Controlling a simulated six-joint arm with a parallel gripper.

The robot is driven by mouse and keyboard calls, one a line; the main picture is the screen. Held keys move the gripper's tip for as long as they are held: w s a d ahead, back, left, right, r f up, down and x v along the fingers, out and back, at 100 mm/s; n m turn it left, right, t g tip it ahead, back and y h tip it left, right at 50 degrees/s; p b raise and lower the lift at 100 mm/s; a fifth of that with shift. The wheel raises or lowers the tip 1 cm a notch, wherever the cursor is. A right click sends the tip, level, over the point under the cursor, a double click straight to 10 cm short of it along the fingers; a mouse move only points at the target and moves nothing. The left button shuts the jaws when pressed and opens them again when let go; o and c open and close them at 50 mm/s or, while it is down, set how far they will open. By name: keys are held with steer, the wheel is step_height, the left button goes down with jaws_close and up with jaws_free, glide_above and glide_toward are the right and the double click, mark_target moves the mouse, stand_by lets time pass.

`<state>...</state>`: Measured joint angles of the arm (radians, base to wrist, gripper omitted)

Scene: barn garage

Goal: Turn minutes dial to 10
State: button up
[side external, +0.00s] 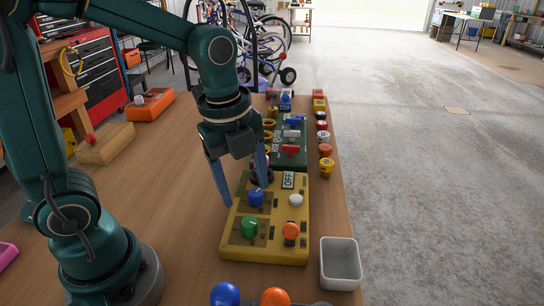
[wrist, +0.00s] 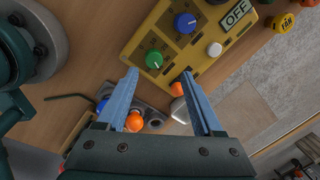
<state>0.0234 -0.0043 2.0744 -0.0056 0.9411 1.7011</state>
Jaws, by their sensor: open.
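A yellow control box (side external: 273,248) lies on the table with a blue dial (side external: 256,197) and a green dial (side external: 249,226). Each dial sits on a darker square plate. My gripper (side external: 245,194) is open and empty, pointing down around the blue dial's side of the box in the side view. In the wrist view the fingertips (wrist: 160,74) lie nearest the green dial. I see no contact.
The box also bears a white button (side external: 296,200), an orange knob (side external: 291,231) and an OFF sign (side external: 288,180). A green panel (side external: 292,160) and a row of buttons (side external: 326,166) lie behind.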

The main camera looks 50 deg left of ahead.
mark_target(248, 221)
step_height(248, 221, down, 3)
steer(key=shift+r+g, duration=0.2)
steer(key=shift+g, duration=0.3)
steer(key=shift+f, duration=2.4)
jaws_close()
